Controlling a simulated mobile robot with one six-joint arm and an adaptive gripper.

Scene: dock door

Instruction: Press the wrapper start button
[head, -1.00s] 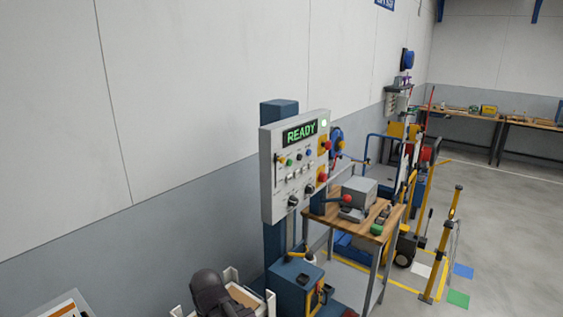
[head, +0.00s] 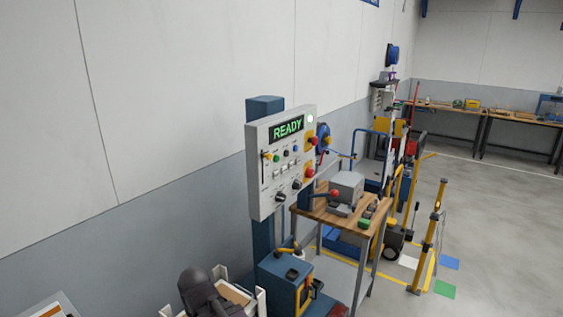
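The wrapper control panel (head: 262,190) is a light grey box on a blue column (head: 263,235), left of the picture's middle in the head view. Its display (head: 286,129) reads READY in green. Below it is a row of small buttons, among them a green button (head: 276,157) and a blue one (head: 295,149). Their labels are too small to read, so I cannot tell which is the start button. A pale lamp (head: 310,118) glows at the upper right. My gripper is not in view.
A blue machine (head: 280,284) stands below the panel. A wooden-topped table (head: 313,210) with a grey box (head: 346,187) stands behind it at the right. Yellow posts (head: 428,240) stand further right. Open grey floor (head: 500,220) lies at the right; the wall runs along the left.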

